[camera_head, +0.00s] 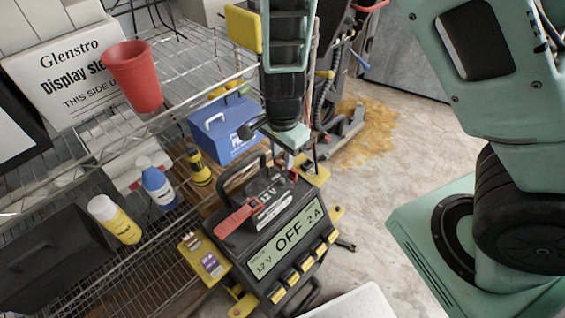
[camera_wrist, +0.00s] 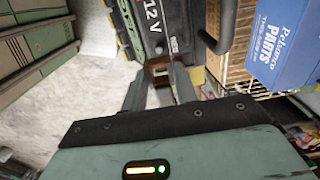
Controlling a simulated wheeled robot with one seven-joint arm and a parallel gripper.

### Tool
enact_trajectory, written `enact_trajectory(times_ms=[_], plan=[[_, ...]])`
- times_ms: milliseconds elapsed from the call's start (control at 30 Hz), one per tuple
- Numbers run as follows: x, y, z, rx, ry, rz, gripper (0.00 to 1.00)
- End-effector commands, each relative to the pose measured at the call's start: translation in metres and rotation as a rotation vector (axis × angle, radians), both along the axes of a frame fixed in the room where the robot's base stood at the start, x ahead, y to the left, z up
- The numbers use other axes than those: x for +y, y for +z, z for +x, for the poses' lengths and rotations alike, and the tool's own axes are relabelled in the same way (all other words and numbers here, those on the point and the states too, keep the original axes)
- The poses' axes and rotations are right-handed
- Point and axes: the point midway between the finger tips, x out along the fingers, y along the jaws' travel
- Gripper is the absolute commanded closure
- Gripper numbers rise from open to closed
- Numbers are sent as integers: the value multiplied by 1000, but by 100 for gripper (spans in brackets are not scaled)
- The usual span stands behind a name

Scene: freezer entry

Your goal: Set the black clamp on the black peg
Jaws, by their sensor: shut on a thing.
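My gripper (camera_head: 289,146) points down above the far right corner of the battery charger (camera_head: 243,262). In the wrist view its two fingers (camera_wrist: 165,85) are shut on a small dark, brownish thing, which I take to be the black clamp (camera_wrist: 158,68). The fingers hide most of the clamp, and its exact tilt is unclear. A red clamp (camera_head: 237,219) lies at the charger's upper left side. Yellow brackets stick out at the charger's left (camera_head: 203,256) and right (camera_head: 318,172). I cannot make out the black peg clearly.
A blue parts box (camera_head: 222,130) stands close to the left of my gripper. The wire shelf holds a red cup (camera_head: 135,77), a blue-capped bottle (camera_head: 158,187), a yellow bottle (camera_head: 115,220) and a yellow-black flashlight (camera_head: 199,167). Open floor (camera_head: 360,215) lies to the right.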

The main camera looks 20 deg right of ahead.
Motion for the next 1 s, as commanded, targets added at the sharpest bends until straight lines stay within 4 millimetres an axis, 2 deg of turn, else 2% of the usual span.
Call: enact_trajectory(times_ms=[33,200,1000], plan=[[1,8,0,-2,1,1,99],[0,20,0,0,0,0,99],[0,47,0,0,0,0,99]])
